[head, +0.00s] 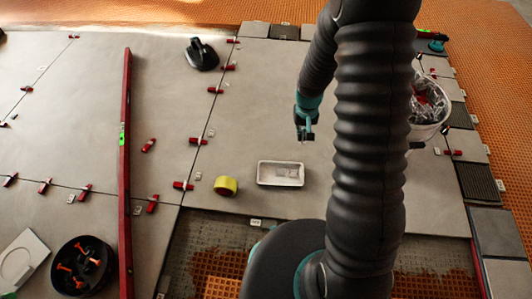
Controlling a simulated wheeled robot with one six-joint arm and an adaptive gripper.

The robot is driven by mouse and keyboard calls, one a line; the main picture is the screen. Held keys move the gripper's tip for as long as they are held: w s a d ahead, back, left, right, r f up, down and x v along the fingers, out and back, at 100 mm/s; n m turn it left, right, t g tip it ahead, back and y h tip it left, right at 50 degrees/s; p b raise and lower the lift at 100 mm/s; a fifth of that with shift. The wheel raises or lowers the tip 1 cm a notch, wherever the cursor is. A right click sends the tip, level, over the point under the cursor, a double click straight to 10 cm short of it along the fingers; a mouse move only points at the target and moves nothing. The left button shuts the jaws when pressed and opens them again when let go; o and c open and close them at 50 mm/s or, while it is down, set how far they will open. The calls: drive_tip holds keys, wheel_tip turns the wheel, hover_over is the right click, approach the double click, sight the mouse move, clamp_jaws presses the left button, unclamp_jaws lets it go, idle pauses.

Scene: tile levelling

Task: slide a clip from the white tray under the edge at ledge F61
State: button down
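The white tray (280,185) lies on a large grey tile, right of the yellow roll. Pale small pieces that look like clips show inside it, too small to tell apart. My gripper (305,136) points down above the tile, beyond the tray and slightly to its right. Its fingers are too small to tell whether they are open or shut; I see nothing held. A small white label (256,223) sits by the near tile edge, above the orange-brown bare strip. Its text is unreadable, so I cannot tell which ledge is F61.
A yellow roll (225,186) stands close left of the tray. A long red level (125,150) lies on the left tiles. Red wedges and clips line the joints. My arm hides the right middle.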

wheel_tip(320, 180, down, 16)
drive_tip(key=s+m+b, duration=0.1)
drive_tip(key=m+b, duration=0.4)
drive_tip(key=m, duration=1.4)
drive_tip(key=shift+s+a+m, duration=0.2)
drive_tip(key=shift+s+m, duration=0.1)
drive_tip(key=shift+a+f, duration=0.1)
drive_tip(key=shift+f, duration=0.05)
drive_tip(key=b, duration=0.2)
hover_over(267, 173)
wheel_tip(267, 173, down, 7)
drive_tip(key=shift+f, duration=1.75)
